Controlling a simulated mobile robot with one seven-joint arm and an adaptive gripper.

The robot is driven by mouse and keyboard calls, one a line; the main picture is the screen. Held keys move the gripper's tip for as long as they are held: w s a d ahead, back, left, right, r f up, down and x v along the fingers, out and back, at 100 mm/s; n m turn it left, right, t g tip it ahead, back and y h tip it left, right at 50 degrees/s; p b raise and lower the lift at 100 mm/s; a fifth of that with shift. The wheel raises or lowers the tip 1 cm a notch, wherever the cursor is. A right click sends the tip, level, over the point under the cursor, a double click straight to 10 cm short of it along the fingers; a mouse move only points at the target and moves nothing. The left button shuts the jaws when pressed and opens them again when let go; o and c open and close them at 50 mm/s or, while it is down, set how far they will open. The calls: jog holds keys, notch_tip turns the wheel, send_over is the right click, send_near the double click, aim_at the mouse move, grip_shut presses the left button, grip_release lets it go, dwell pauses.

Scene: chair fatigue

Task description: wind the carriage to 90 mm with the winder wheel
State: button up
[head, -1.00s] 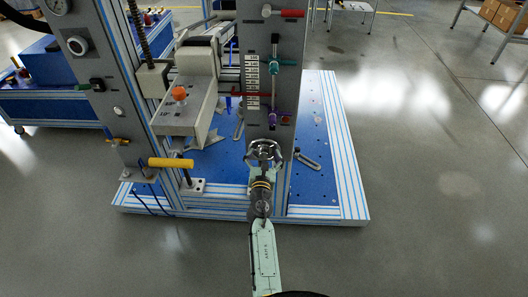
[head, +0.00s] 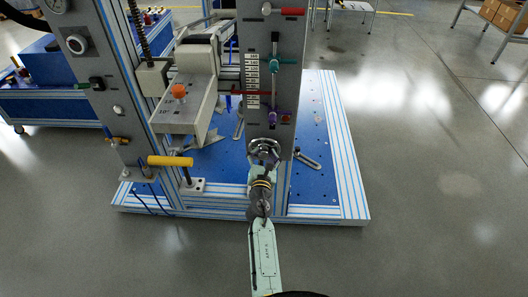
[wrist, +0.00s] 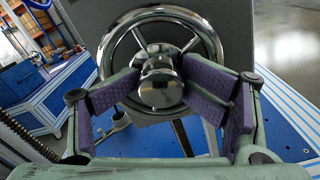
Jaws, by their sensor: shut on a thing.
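The winder wheel (head: 264,147) is a chrome wheel low on the front of the grey upright panel. In the wrist view, its rim, spokes and round hub (wrist: 160,85) fill the upper middle. My gripper (head: 262,156) is at the wheel, and the wrist view shows its purple-padded fingers (wrist: 163,90) on either side of the hub, shut on the wheel. A white scale (head: 251,75) runs up the panel, with a red pointer (head: 237,93) across its lower part. Which part is the carriage I cannot tell for sure.
A grey arm block with an orange knob (head: 179,91) juts out at left. A yellow handle (head: 170,161) sits below it. A teal lever (head: 285,59) and purple knob (head: 272,117) are on the panel. The floor at right (head: 430,190) is clear.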

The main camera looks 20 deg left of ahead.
jog(key=m, duration=0.4)
jog(key=shift+a+r+b, duration=0.1)
jog(key=shift+r+b, duration=0.15)
jog(key=shift+b, duration=0.05)
jog(key=shift+w+f+m+b, duration=0.15)
jog(key=shift+m+b, duration=0.4)
jog(key=shift+m, duration=0.65)
jog(key=shift+m+b, duration=0.35)
jog(key=shift+m, duration=1.75)
